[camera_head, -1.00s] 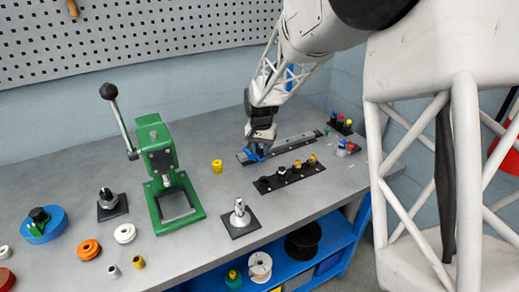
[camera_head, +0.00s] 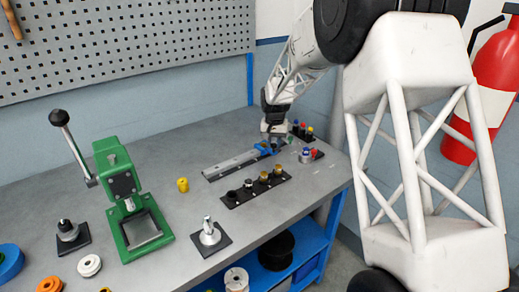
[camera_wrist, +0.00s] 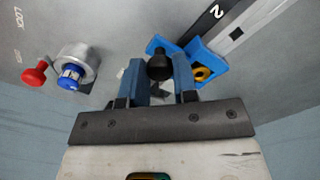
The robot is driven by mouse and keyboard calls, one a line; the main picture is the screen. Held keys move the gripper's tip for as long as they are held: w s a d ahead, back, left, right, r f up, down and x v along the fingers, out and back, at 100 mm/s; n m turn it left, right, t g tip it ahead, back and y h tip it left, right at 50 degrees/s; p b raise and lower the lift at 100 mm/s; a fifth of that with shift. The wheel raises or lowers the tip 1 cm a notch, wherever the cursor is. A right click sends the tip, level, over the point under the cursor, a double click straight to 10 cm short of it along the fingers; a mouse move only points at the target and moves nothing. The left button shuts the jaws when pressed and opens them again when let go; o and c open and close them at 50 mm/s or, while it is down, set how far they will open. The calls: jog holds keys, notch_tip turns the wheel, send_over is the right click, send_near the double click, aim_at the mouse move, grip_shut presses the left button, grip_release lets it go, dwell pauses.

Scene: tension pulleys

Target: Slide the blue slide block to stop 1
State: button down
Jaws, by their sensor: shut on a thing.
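The blue slide block (camera_head: 266,149) sits at the right end of the grey rail (camera_head: 228,164) in the head view. My gripper (camera_head: 275,139) is down at the block. In the wrist view the block (camera_wrist: 208,62) shows blue sides, a brass-coloured ring and a black round knob (camera_wrist: 160,67). My gripper's two fingers (camera_wrist: 160,75) are closed on either side of this knob. A printed "2" shows on the dark strip beside the rail (camera_wrist: 238,32). No stop 1 mark is readable.
A black strip with several knobs (camera_head: 255,190) lies in front of the rail. A silver part with a blue centre (camera_wrist: 76,66) and a red knob (camera_wrist: 35,75) stand near the gripper, beside printed "LOCK". A yellow part (camera_head: 183,185) and green press (camera_head: 128,195) stand left.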

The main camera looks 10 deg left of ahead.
jog(key=shift+w+d, duration=0.9)
jog(key=shift+w, duration=0.05)
jog(key=c, duration=0.9)
grip_release()
jog(key=shift+d, duration=0.1)
jog(key=shift+r, duration=0.15)
notch_tip(320, 180, up, 8)
jog(key=shift+f, duration=0.2)
jog(key=shift+s, duration=0.1)
